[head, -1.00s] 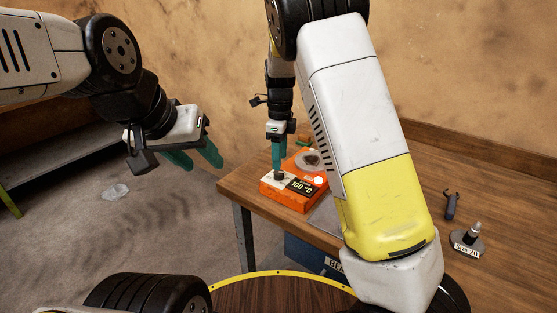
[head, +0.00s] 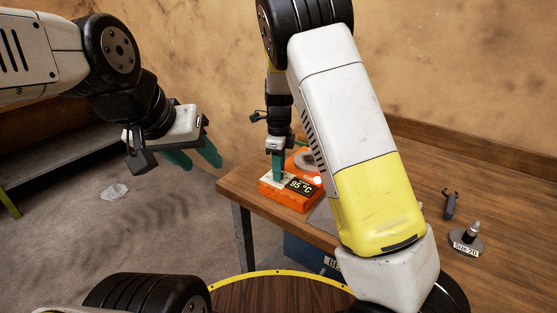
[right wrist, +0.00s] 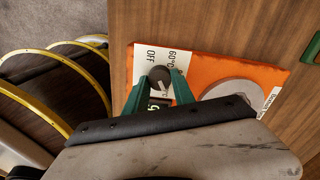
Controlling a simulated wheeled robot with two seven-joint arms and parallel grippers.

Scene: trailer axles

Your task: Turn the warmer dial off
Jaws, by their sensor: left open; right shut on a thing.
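The orange warmer (head: 290,197) sits near the table's left front corner; its display (head: 301,185) reads 95 °C. My right gripper (head: 276,170) points down over its left part, shut on the dark round dial. The fingers largely hide the dial in the head view. In the right wrist view the dial (right wrist: 158,74) is between the two green fingers, its pale pointer line facing down toward the gripper, away from the printed OFF (right wrist: 151,57) and 60 °C labels. My left gripper (head: 192,156) is open and empty in the air, left of the table.
A round metal plate (right wrist: 230,97) is on the warmer beside the dial. A dark wrench-like tool (head: 449,205) and a stand labelled Size 20 (head: 465,241) are at the table's right. A blue box (head: 302,252) is below the table. My right forearm hides the table's middle.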

